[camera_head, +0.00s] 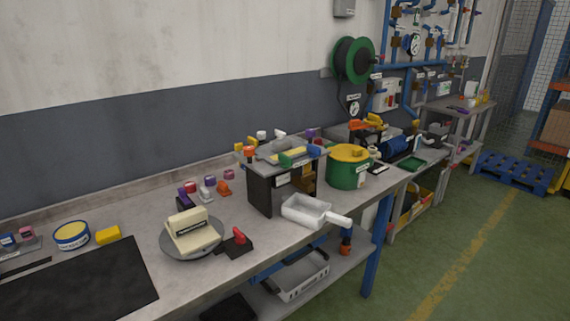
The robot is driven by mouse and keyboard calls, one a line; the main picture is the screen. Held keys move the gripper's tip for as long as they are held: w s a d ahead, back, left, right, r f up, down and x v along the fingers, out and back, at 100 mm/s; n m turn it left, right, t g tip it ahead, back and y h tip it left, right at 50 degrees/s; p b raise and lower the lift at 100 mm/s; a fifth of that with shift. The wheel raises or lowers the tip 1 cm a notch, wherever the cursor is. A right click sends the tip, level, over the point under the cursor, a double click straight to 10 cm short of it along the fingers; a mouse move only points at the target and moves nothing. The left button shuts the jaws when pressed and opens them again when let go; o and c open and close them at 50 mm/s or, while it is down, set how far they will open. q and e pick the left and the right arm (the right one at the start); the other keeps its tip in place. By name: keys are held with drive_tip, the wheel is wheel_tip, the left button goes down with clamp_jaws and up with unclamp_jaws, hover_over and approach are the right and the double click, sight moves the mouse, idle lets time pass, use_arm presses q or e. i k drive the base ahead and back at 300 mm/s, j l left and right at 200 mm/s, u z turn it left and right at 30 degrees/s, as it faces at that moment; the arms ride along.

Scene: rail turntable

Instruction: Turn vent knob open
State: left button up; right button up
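No knob can be read as the vent knob, because the labels are too small. A red knob (239,236) stands on a small black base (235,249) on the near workbench. It sits right of a grey round turntable (172,250) that bears a cream block (187,236) with a dark label. Blue wall piping (414,66) with gauges and small valves is at the upper right, too small to tell any knob's position. Neither of my grippers is in view.
The workbench (130,219) bears a black mat (80,285), a yellow-and-blue tin (72,235), a dark stand (260,190), a white tray (305,211) and a green pot (346,172). A blue pallet (515,172) lies at the far right. The green floor (480,270) is clear at the right.

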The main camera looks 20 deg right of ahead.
sight(261, 134)
drive_tip(key=l+z, duration=0.1)
drive_tip(key=l, duration=0.35)
drive_tip(key=i+l, duration=0.1)
drive_tip(key=l, duration=0.35)
drive_tip(key=l+z, duration=0.15)
drive_tip(key=l, duration=0.3)
drive_tip(key=i+l+z, duration=0.1)
drive_tip(key=l, duration=0.3)
drive_tip(key=i+l, duration=0.15)
drive_tip(key=l, duration=0.3)
drive_tip(key=l+z, duration=0.15)
drive_tip(key=l, duration=0.25)
drive_tip(key=i+l+z, duration=0.1)
drive_tip(key=l, duration=0.35)
drive_tip(key=i, duration=0.1)
